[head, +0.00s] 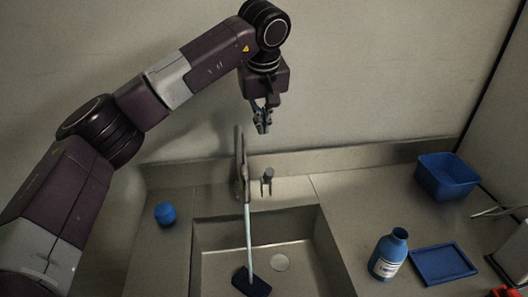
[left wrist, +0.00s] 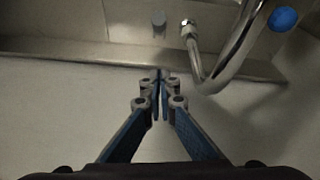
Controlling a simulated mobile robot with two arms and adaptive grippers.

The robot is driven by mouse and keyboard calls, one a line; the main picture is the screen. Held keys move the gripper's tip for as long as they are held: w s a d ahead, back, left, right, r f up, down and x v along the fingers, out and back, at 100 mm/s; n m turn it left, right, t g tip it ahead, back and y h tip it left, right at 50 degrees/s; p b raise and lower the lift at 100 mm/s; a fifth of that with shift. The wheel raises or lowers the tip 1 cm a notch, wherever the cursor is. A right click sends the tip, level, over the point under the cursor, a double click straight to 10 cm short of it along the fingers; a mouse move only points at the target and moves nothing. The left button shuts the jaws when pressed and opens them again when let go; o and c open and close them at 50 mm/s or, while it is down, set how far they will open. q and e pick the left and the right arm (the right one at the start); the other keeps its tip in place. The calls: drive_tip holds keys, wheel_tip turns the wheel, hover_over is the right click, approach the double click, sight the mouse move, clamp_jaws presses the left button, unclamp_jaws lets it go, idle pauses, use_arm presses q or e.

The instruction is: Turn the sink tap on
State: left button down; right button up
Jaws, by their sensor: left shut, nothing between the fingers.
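The metal tap (head: 241,165) stands at the back edge of the sink (head: 222,278). Its curved pipe also shows in the left wrist view (left wrist: 214,72). A short upright grey handle (head: 267,180) stands just right of the tap; a small grey cylinder (left wrist: 159,22) in the left wrist view seems to be this handle. My left gripper (head: 263,128) hangs above and behind the handle, near the wall, fingers down, shut and empty. In the left wrist view its fingertips (left wrist: 160,82) meet, apart from the tap and handle. My right gripper is out of view.
A dark blue block (head: 251,283) is in the sink; a pale strip runs down to it, water or handle unclear. A blue round object (head: 165,213) sits left. A blue bottle (head: 388,254), blue tray (head: 443,264) and blue bin (head: 446,176) stand right.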

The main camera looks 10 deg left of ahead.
sight(268, 178)
use_arm(q)
drive_tip(key=f+p, duration=0.1)
drive_tip(key=f, duration=0.2)
drive_tip(key=f+p, duration=0.1)
drive_tip(key=f, duration=0.3)
drive_tip(key=w+f+p, duration=0.1)
drive_tip(key=f+p, duration=0.1)
drive_tip(key=f, duration=0.1)
drive_tip(key=shift+d+f, duration=0.25)
drive_tip(key=shift+s+d+f, duration=0.25)
drive_tip(key=shift+s+f, duration=0.05)
drive_tip(key=shift+s, duration=0.15)
drive_tip(key=shift+f, duration=0.1)
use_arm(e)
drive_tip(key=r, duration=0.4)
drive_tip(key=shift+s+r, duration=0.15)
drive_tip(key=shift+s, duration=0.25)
